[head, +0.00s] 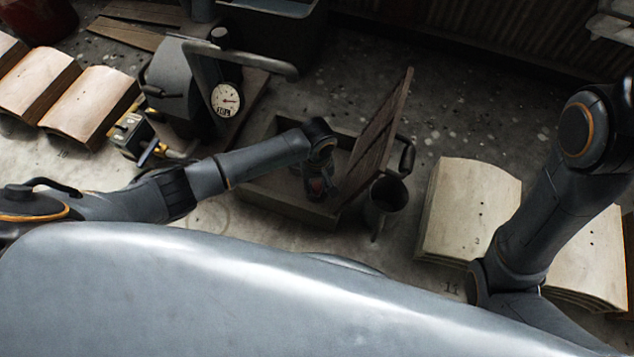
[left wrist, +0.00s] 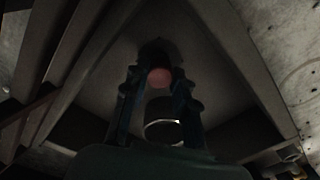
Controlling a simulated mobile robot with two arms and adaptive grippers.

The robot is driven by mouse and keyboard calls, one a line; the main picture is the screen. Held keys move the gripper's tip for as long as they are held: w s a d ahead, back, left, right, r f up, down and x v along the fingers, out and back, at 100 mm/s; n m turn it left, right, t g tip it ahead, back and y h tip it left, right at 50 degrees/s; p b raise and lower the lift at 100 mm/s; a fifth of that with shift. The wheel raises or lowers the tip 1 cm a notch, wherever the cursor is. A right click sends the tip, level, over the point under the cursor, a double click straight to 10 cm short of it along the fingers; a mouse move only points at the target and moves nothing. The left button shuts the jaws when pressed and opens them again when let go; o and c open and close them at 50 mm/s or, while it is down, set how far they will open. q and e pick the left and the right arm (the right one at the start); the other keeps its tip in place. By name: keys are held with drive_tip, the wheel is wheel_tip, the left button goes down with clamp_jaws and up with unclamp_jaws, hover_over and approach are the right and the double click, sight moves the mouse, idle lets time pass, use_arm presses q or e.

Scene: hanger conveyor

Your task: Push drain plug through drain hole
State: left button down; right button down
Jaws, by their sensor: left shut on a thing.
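My left gripper (head: 318,186) reaches down into a grey open box (head: 287,207) in the head view. In the left wrist view its two fingers (left wrist: 158,80) are shut on a small round reddish thing, which looks like the drain plug (left wrist: 159,77). A dark patch (left wrist: 154,48) lies just beyond the fingertips on the box floor. It may be the drain hole, but I cannot tell whether the plug touches it. A thin pale ring (left wrist: 163,130) shows between the fingers, nearer the palm. My right arm is at the right of the head view, with its gripper out of sight.
A slatted wooden board (head: 378,138) leans up at the box's right side. A dark mug-like container (head: 386,198) stands beside it. A machine with a round dial (head: 226,99) is at the back left. Open book-like wooden blocks (head: 468,205) lie at the right.

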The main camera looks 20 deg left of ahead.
sight(317, 187)
use_arm(q)
drive_tip(key=shift+f, duration=0.8)
drive_tip(key=c, duration=1.3)
unclamp_jaws()
drive_tip(key=o, duration=0.6)
drive_tip(key=shift+c, duration=0.2)
wheel_tip(317, 187, up, 12)
drive_tip(key=shift+s, duration=0.1)
